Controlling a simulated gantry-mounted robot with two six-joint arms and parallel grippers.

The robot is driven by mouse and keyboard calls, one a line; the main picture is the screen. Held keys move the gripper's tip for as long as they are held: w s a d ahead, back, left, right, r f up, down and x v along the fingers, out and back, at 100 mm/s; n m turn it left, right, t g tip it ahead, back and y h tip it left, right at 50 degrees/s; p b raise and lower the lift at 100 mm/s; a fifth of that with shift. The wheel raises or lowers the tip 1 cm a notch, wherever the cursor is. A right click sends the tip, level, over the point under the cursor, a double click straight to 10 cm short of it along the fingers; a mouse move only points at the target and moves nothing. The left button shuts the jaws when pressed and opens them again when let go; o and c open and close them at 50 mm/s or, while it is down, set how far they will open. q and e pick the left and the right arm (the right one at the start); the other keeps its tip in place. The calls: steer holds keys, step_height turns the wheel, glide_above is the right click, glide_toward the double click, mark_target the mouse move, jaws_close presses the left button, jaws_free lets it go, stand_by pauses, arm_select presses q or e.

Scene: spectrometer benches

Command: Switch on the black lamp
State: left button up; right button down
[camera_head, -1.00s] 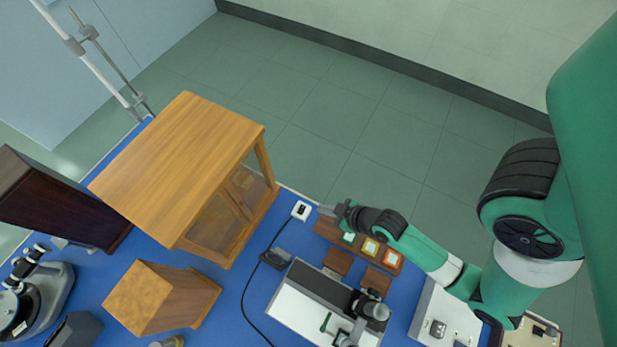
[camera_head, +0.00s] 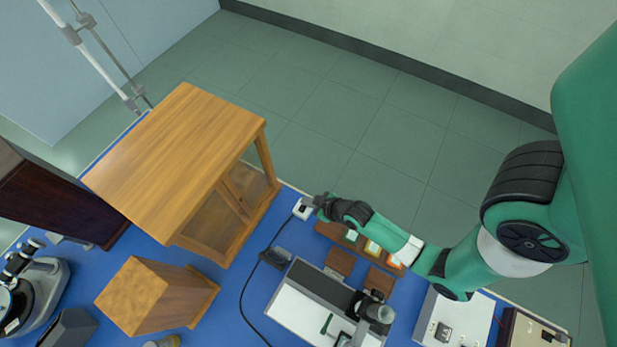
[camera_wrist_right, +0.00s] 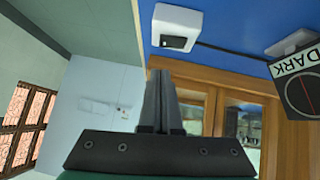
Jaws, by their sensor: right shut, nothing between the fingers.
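A small white switch box (camera_head: 301,210) with a dark rocker sits on the blue bench, right of the wooden cabinet; it also shows at the top of the right wrist view (camera_wrist_right: 176,22). My right gripper (camera_head: 313,201) is shut and empty, its fingertips right beside the box in the head view. In the right wrist view the fingers (camera_wrist_right: 160,85) point towards the box; I cannot tell whether they touch it. A small black object (camera_head: 275,258) with a black cable lies nearer the front; I cannot tell whether it is the lamp. My left gripper is not in view.
The wooden cabinet (camera_head: 180,160) stands left of the switch box. Slides in a wooden holder (camera_head: 352,240) and a white-based instrument (camera_head: 305,305) stand right and front.

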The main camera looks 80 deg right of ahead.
mark_target(309, 209)
steer(key=shift+s+d+f+b, duration=0.1)
steer(key=shift+s+f+b, duration=0.05)
steer(key=shift+f, duration=0.65)
steer(key=shift+s+d+f+b, duration=0.1)
steer(key=shift+f+b, duration=0.05)
steer(key=shift+f, duration=0.6)
steer(key=shift+f, duration=0.35)
steer(key=shift+s, duration=0.1)
steer(key=shift+a+r, duration=0.2)
steer(key=shift+w+a+p, duration=0.3)
steer(key=shift+a+p, duration=0.15)
steer(key=shift+a, duration=0.1)
steer(key=shift+r, duration=0.2)
